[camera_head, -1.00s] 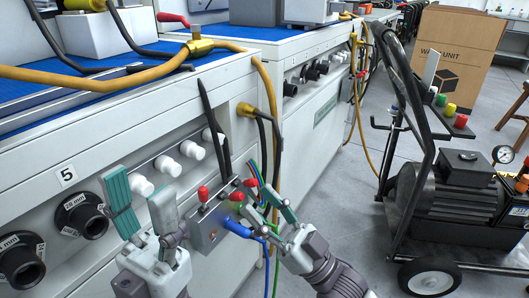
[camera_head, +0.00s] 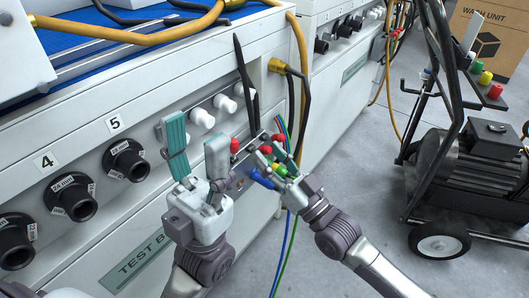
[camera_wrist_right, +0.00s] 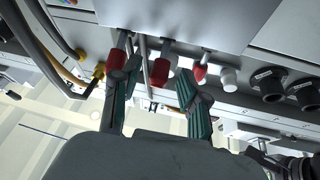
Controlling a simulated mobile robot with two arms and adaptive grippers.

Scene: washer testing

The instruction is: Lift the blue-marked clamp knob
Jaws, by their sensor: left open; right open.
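A grey metal clamp box (camera_head: 240,181) is mounted low on the white bench front. It carries red-capped parts, among them a red knob (camera_head: 234,146). A blue part (camera_head: 262,180) shows at its lower right; I cannot tell whether it marks a knob. My right gripper (camera_head: 276,161) is open at the box's right side and partly hides it. In the right wrist view, a red knob (camera_wrist_right: 160,73) lies beyond and between the spread fingers, with other red caps to either side. My left gripper (camera_head: 196,148) is open and empty, left of the box in the picture.
Black sockets (camera_head: 126,160) and white knobs (camera_head: 202,117) line the bench front. Cables (camera_head: 292,205) hang beside the right gripper. A black wheeled cart (camera_head: 436,240) stands to the right, with clear floor between it and the bench.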

